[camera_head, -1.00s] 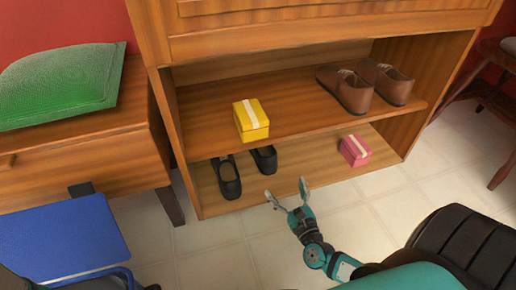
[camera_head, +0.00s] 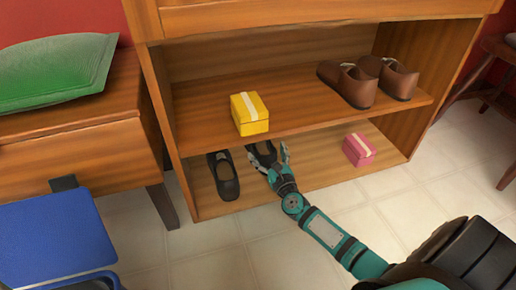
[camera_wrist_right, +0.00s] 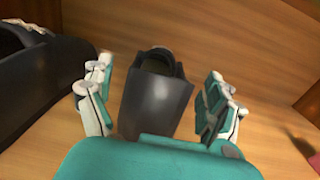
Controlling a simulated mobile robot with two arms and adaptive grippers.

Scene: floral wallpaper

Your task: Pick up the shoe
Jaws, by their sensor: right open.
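A pair of black shoes stands on the bottom shelf at its left end. The right black shoe (camera_head: 262,153) is at my right gripper (camera_head: 268,160), which reaches into the lower compartment. In the right wrist view this shoe (camera_wrist_right: 156,102) lies between the two open fingers of my right gripper (camera_wrist_right: 163,105), with a small gap visible on each side. The left black shoe (camera_head: 224,176) stands just to the left of the gripper; it also shows at the left edge of the right wrist view (camera_wrist_right: 38,85). A pair of brown shoes (camera_head: 350,86) stands on the upper shelf. My left gripper is not in view.
A yellow box (camera_head: 250,114) sits on the upper shelf (camera_head: 300,112), above the black shoes. A pink box (camera_head: 358,149) sits on the bottom shelf to the right. A blue chair (camera_head: 60,240) and wooden cabinet (camera_head: 75,160) stand left. Tiled floor lies clear in front.

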